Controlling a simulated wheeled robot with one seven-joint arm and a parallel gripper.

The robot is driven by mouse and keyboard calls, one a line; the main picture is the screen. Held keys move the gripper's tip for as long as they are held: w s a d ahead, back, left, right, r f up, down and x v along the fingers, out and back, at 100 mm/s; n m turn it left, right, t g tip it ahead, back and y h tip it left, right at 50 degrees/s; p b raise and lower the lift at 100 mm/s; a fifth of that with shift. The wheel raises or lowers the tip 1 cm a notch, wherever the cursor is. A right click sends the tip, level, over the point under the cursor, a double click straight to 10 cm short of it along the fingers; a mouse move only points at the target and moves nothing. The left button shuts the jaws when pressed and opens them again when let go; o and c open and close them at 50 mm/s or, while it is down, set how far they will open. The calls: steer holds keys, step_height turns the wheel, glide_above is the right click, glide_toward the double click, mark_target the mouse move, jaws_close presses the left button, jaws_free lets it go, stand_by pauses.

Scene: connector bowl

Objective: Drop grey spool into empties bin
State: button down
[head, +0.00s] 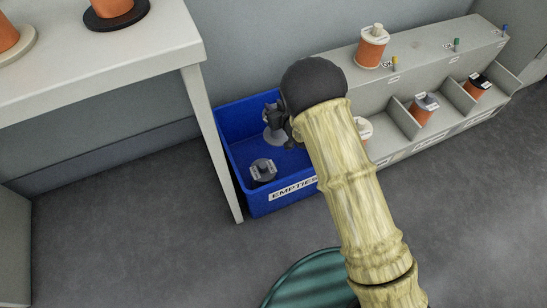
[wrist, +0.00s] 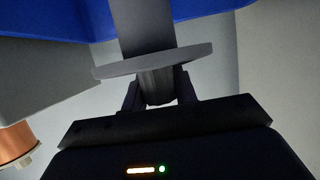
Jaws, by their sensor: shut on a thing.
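The blue empties bin (head: 232,131) stands on the floor, with an "EMPTIES" label on its front. My gripper (head: 275,118) is over the bin's back right part, partly hidden behind my arm. It is shut on a grey spool (head: 273,136). In the wrist view my gripper (wrist: 158,92) pinches the core of the grey spool (wrist: 150,62) beside its wide flange. The blue bin (wrist: 215,9) shows at the top there. A second, dark grey spool (head: 263,171) lies in the bin near the front. I cannot tell whether the held spool touches the bin.
A pale table (head: 165,45) with copper-coloured spools stands close on the bin's left. A green round thing (head: 305,282) is at the bottom.

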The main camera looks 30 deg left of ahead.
steer(key=shift+f, duration=0.4)
steer(key=c, duration=1)
jaws_free()
steer(key=p+v, duration=0.7)
steer(key=v, duration=1)
steer(key=shift+s+d, duration=0.1)
steer(key=shift+s, duration=0.15)
steer(key=shift+w+r, duration=0.1)
steer(key=shift+r, duration=0.05)
